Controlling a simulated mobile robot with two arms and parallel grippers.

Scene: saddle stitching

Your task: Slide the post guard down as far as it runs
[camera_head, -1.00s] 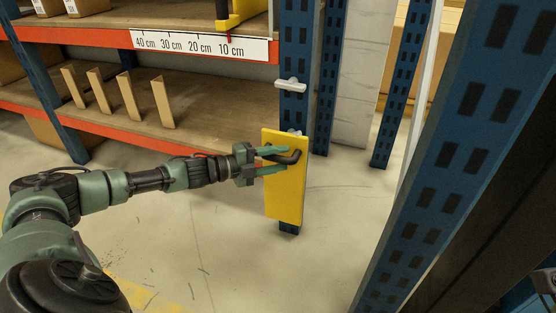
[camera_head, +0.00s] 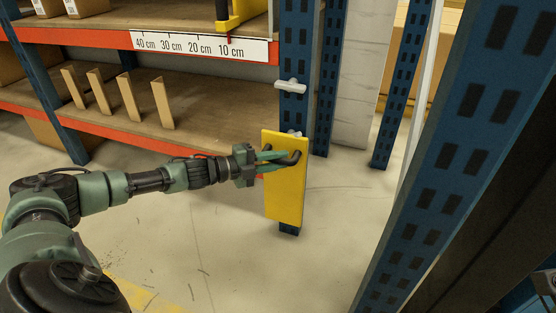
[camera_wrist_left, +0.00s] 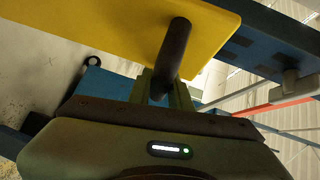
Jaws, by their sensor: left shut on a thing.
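The yellow post guard (camera_head: 284,195) is a flat upright plate on the front of the blue post (camera_head: 294,110), near the post's foot. A dark handle (camera_head: 295,157) sticks out from its upper part. My left gripper (camera_head: 283,157) comes from the left and is shut on this handle. In the left wrist view the guard (camera_wrist_left: 120,25) fills the top, and the dark handle (camera_wrist_left: 173,50) runs down between the fingers (camera_wrist_left: 165,92). A short piece of blue post shows below the guard. My right gripper is not in view.
A grey peg (camera_head: 291,86) sticks out of the post above the guard. Shelves with orange beams (camera_head: 110,131) and upright wooden dividers stand at left. A large blue upright (camera_head: 440,170) stands close at right. The floor around the post foot is clear.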

